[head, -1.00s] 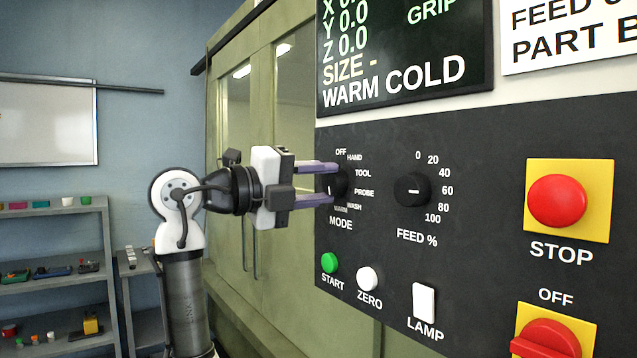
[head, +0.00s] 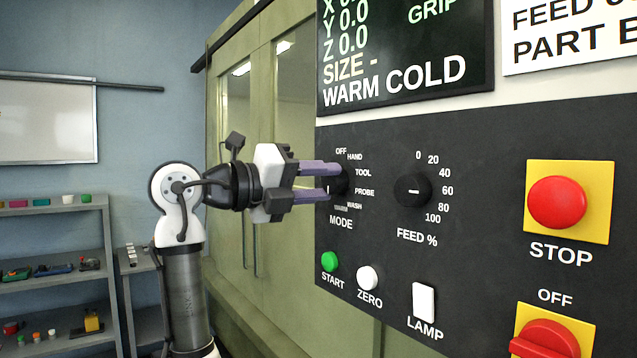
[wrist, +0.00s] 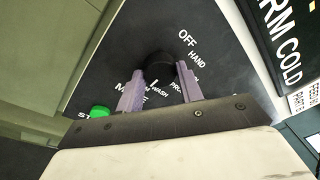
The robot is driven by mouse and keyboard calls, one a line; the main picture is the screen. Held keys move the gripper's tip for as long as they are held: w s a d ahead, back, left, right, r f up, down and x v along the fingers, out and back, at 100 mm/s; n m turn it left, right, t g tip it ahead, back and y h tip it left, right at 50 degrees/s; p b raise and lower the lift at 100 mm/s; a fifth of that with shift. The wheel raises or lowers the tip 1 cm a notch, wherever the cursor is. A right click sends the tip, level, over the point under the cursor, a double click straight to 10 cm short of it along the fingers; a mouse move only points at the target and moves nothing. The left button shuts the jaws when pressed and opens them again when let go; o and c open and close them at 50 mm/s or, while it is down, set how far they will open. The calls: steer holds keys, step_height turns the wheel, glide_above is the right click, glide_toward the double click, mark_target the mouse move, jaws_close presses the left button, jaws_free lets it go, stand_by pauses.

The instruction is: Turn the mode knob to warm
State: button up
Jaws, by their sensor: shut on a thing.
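The black mode knob (head: 341,181) is on the dark panel, ringed by the labels OFF, HAND, TOOL, PROBE, WASH and a dim one near the bottom that I read as WARM (head: 341,209). My gripper (head: 333,181) reaches in from the left, its two purple fingers shut on the knob, one on each side. In the wrist view the knob (wrist: 156,67) sits between the fingertips. A short white mark (wrist: 152,84) shows at the knob, toward the MODE lettering and beside WASH. The fingers hide part of the labels there. The exact setting is hard to tell.
The feed knob (head: 412,190) is just right of the mode knob. Below are the green start button (head: 330,262), white zero button (head: 369,278) and lamp switch (head: 424,303). The red stop button (head: 557,201) is further right. The screen (head: 400,60) above reads WARM COLD.

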steer(key=o, duration=1)
steer(key=b+v, duration=0.3)
steer(key=v, duration=1.1)
